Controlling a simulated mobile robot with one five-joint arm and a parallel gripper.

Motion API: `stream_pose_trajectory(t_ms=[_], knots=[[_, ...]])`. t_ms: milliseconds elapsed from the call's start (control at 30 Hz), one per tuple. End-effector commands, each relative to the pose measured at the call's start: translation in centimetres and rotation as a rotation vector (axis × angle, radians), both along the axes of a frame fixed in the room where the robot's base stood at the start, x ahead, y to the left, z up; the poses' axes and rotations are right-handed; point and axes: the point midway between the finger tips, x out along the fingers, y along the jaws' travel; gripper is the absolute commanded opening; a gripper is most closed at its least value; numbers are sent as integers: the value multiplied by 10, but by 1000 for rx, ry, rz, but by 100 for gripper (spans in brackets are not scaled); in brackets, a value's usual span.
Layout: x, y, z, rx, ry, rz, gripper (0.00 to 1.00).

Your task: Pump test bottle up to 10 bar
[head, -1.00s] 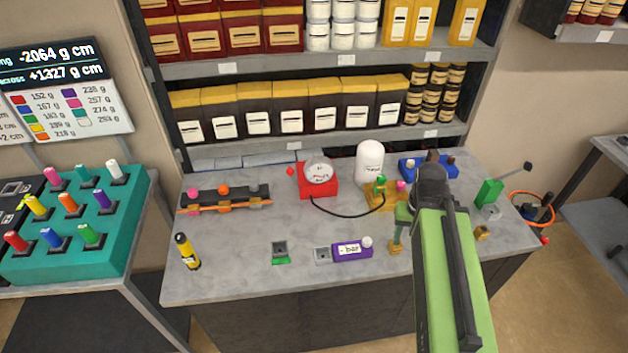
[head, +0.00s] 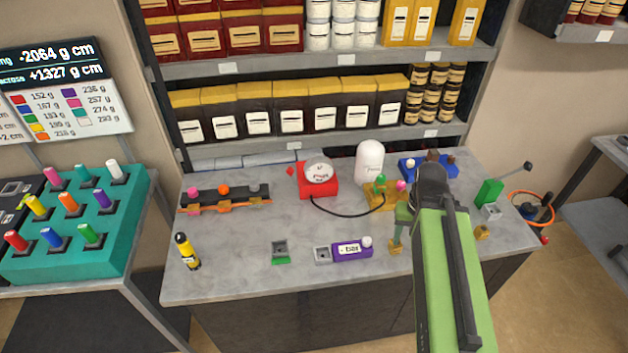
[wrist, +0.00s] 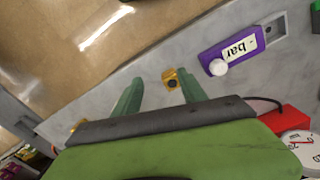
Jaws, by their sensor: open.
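The white bottle (head: 369,162) stands upright at the back of the bench behind a yellow fitting (head: 383,197) with a green and a pink knob. A red gauge (head: 318,178) with a white dial is joined to the fitting by a black hose (head: 345,212). A purple "- bar" block (head: 352,250) with a white knob lies near the front; it also shows in the wrist view (wrist: 233,50). My gripper (wrist: 160,76) is open, with a small brass piece (wrist: 172,80) seen between its fingers. I cannot tell whether they touch it. My arm partly hides the bench.
A green block with a lever (head: 489,192) stands on the right. A blue holder (head: 415,166) is at the back.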

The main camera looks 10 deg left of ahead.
Motion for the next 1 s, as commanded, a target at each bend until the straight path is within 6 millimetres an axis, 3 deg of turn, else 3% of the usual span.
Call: stream_pose_trajectory(t_ms=[467, 833, 1000], knots=[[0, 0, 0, 0, 0, 0, 49], [0, 0, 0, 0, 0, 0, 1], [0, 0, 0, 0, 0, 0, 0]])
